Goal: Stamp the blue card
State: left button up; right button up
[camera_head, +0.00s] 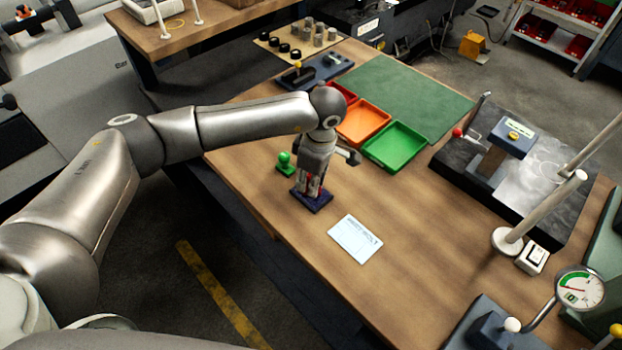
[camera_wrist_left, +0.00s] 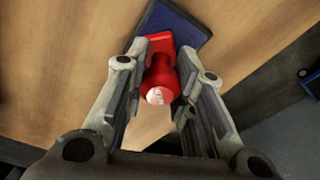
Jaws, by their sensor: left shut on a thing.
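A pale blue card (camera_head: 355,238) with dark print lies flat on the wooden table, right of and nearer than my left gripper (camera_head: 311,183). My left gripper points down and is shut on a red stamp (camera_wrist_left: 161,80). In the wrist view the stamp's red handle sits between the two fingers (camera_wrist_left: 162,78). The stamp is over a dark blue ink pad (camera_head: 316,204), which also shows in the wrist view (camera_wrist_left: 187,24). I cannot tell whether the stamp touches the pad. My fingers mostly hide the stamp in the head view. My right gripper is not in view.
A green stamp (camera_head: 284,160) stands just behind the ink pad. Red, orange (camera_head: 363,123) and green (camera_head: 397,147) trays and a green mat (camera_head: 412,93) lie farther back. A black stone plate with a gauge stand (camera_head: 545,205) stands right. Table around the card is clear.

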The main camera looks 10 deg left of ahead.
pick_arm(q)
jog(key=shift+s+f, duration=0.1)
jog(key=shift+f, duration=0.05)
dwell(0.3)
jog(key=shift+r+p, duration=0.45)
jog(key=shift+r, duration=0.5)
jog(key=shift+r+p, duration=0.85)
jog(key=shift+r, duration=1.8)
